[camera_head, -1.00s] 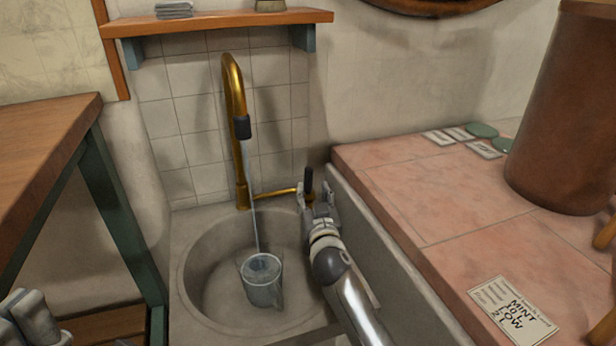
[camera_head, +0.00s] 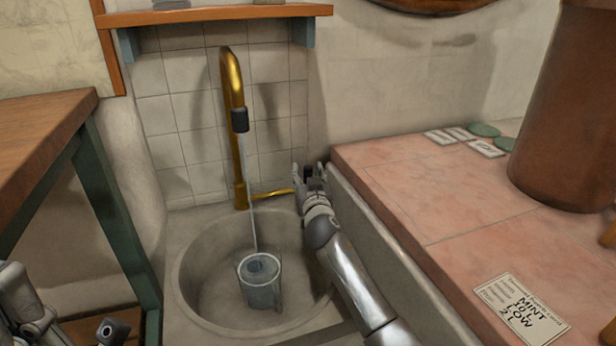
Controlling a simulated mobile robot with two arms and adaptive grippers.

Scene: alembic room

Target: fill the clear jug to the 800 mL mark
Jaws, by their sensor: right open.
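The clear jug (camera_head: 261,290) stands in the round basin of the sink (camera_head: 200,296), below the brass tap (camera_head: 235,90) with its black nozzle. A thin stream of water (camera_head: 249,190) falls from the nozzle into the jug. The water level and marks are too small to read. My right gripper (camera_head: 311,174) is open at the tap's side lever, at the end of the brass side pipe (camera_head: 271,194). Its fingers mostly hide the lever's black handle. My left gripper (camera_head: 60,318) shows only partly at the lower left; its opening is unclear.
A pink tiled counter (camera_head: 400,200) at the right holds a handwritten card (camera_head: 520,309), smaller cards, green discs and a large brown vessel (camera_head: 565,110). A wooden table (camera_head: 40,135) with green legs stands left. A shelf (camera_head: 215,14) hangs above the tap.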

